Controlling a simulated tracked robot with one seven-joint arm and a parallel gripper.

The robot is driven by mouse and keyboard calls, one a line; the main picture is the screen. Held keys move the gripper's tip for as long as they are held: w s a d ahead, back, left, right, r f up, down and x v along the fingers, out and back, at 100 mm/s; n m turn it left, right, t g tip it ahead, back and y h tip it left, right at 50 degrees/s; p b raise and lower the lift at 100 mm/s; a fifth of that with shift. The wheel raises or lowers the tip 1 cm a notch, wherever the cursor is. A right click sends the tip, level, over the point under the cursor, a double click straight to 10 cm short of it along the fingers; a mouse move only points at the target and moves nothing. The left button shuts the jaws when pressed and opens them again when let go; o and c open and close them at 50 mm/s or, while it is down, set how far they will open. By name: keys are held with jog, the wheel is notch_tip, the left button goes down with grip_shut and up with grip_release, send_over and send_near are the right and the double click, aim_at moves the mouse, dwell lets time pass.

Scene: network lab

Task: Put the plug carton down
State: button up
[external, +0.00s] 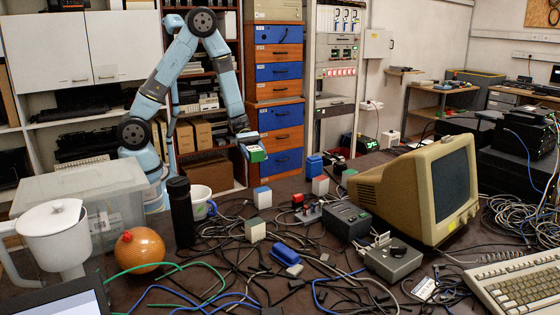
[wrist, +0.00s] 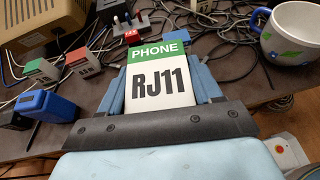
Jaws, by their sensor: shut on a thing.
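The plug carton (wrist: 160,80) is white with a green band, lettered PHONE RJ11, and fills the middle of the wrist view. My gripper (wrist: 160,92) is shut on it, with a blue finger on each side. In the external view my gripper (external: 247,137) is at the far side of the cluttered table (external: 240,298), and the carton (external: 256,154) shows its green part just below it. The carton appears to be held above the table, near its far edge.
Small cartons stand nearby: blue and white (external: 262,197), red and white (external: 320,186), green and white (external: 255,230). A white mug (external: 201,203), black bottle (external: 181,212) and orange ball (external: 139,250) stand to the left. Cables cover much of the table; a beige monitor (external: 420,190) is at the right.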

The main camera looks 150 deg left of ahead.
jog(key=shift+s+d+r, duration=0.25)
jog(key=shift+s+d, duration=0.15)
jog(key=shift+h, duration=0.3)
jog(key=w+d, duration=0.1)
jog(key=w, duration=0.4)
jog(key=w+d, duration=0.2)
jog(key=w, duration=0.3)
jog(key=w+d+r, duration=0.1)
jog(key=w+d, duration=0.1)
jog(key=w, duration=0.3)
jog(key=shift+w+r, duration=0.1)
jog(key=shift+w, duration=0.25)
jog(key=w+d+r+m, duration=0.1)
jog(key=w+d+r, duration=0.1)
jog(key=w+d, duration=1.1)
jog(key=w+d+h, duration=0.1)
jog(key=w+d, duration=0.2)
jog(key=d, duration=0.6)
jog(key=w+d, duration=0.4)
jog(key=d, duration=0.6)
jog(key=w+d+h, duration=0.1)
jog(key=w+d, duration=0.2)
jog(key=d, duration=0.6)
jog(key=w+a+r+n+y, duration=0.2)
jog(key=w+a, duration=0.4)
jog(key=w, duration=0.5)
jog(key=shift+w+a+r+n+y, duration=0.35)
jog(key=shift+r+y, duration=0.25)
jog(key=shift+y, duration=0.6)
